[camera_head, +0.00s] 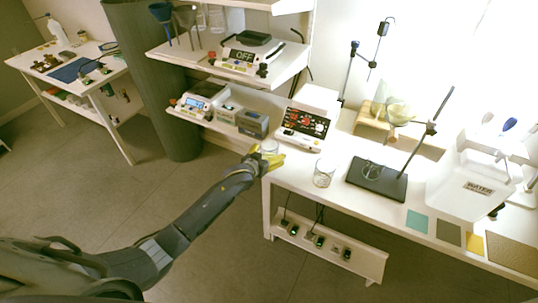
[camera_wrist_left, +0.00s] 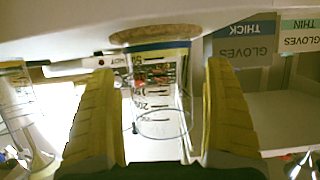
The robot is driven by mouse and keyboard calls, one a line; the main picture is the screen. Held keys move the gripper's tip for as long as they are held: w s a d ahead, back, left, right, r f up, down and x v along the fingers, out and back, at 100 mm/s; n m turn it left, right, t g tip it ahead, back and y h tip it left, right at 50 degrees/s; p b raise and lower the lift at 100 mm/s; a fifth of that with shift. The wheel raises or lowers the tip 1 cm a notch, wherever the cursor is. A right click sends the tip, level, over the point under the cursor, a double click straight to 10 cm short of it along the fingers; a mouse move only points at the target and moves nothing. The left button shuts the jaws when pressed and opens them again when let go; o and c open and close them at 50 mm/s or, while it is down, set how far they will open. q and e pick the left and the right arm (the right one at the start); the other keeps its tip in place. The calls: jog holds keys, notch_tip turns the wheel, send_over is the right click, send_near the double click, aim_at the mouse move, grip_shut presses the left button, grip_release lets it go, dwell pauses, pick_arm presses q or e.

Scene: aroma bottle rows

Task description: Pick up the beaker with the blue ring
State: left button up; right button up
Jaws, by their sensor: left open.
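The beaker with the blue ring (camera_wrist_left: 160,46) is clear glass with dark markings and a cork-coloured disc at its top edge in the left wrist view. My left gripper (camera_wrist_left: 161,95) is open, with one yellow finger on each side of the beaker. My right gripper is not in view.
A second glass beaker (camera_head: 324,173) stands to the right on the bench. A dark stand base (camera_head: 377,180) and a white water container (camera_head: 470,185) are farther right. A white instrument (camera_head: 305,125) stands behind, and glove boxes (camera_head: 252,123) sit on the shelf at left.

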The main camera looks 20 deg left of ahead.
pick_arm(q)
jog(key=shift+w+f, duration=0.15)
jog(key=shift+w, duration=0.2)
jog(key=c, duration=1.3)
jog(key=shift+c, duration=0.4)
